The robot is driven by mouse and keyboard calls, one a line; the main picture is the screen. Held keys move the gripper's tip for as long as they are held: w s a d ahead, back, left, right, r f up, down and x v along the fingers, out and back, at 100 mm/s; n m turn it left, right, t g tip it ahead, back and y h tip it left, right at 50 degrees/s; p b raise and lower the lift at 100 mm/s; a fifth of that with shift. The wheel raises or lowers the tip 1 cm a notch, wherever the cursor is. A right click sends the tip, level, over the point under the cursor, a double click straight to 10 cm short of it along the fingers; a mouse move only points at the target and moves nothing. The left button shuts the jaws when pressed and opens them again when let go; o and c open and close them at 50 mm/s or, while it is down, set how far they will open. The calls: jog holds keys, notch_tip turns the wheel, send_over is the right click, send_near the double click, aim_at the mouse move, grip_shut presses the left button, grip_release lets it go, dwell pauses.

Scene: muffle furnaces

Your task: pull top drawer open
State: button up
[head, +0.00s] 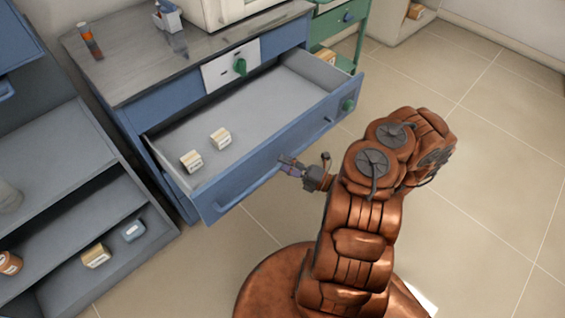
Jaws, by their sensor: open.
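The top drawer (268,157) of the blue cabinet is pulled well out, and its grey inside is visible. Two small cream boxes sit in its left part: one box (191,161) near the front left and another box (220,138) a little behind it. A long bar handle (262,178) runs along the drawer front. My gripper (303,166) is open, with its fingers at the drawer front beside the handle. I cannot tell whether a finger touches the handle.
Grey open shelves (60,165) stand at the left. A green unit (343,30) stands behind. The floor at right (490,150) is clear.

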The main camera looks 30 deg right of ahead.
jog(key=v, duration=1.1)
dwell(0.3)
